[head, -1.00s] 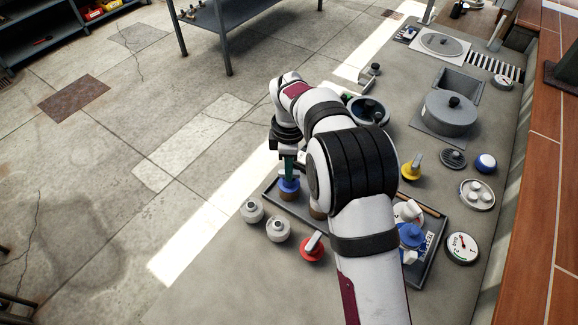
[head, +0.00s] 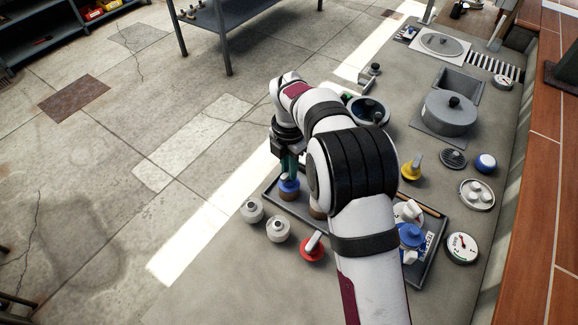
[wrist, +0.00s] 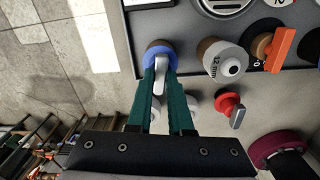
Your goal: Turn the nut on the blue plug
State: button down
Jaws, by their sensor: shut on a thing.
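The blue plug (head: 289,186) has a blue collar on a brown base and sits upright at the left side of the dark tray (head: 273,190). It also shows in the wrist view (wrist: 153,49), at the top middle, with a pale grey lever-like nut (wrist: 160,76) on it. My gripper (head: 289,172) comes down on it from above. In the wrist view, its two teal fingers (wrist: 160,74) are shut on the nut, one on each side. The far side of the nut is hidden from the head view.
A white-topped plug (wrist: 231,65) stands close right of the blue plug. Two grey plugs (head: 278,229) and a red plug (head: 313,246) stand in front of the tray.

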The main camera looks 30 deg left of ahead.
jog(key=shift+n, duration=0.5)
dwell(0.3)
jog(key=c, duration=0.8)
grip_release()
jog(key=shift+r, duration=0.1)
notch_tip(320, 180, up, 16)
jog(key=shift+f, duration=0.2)
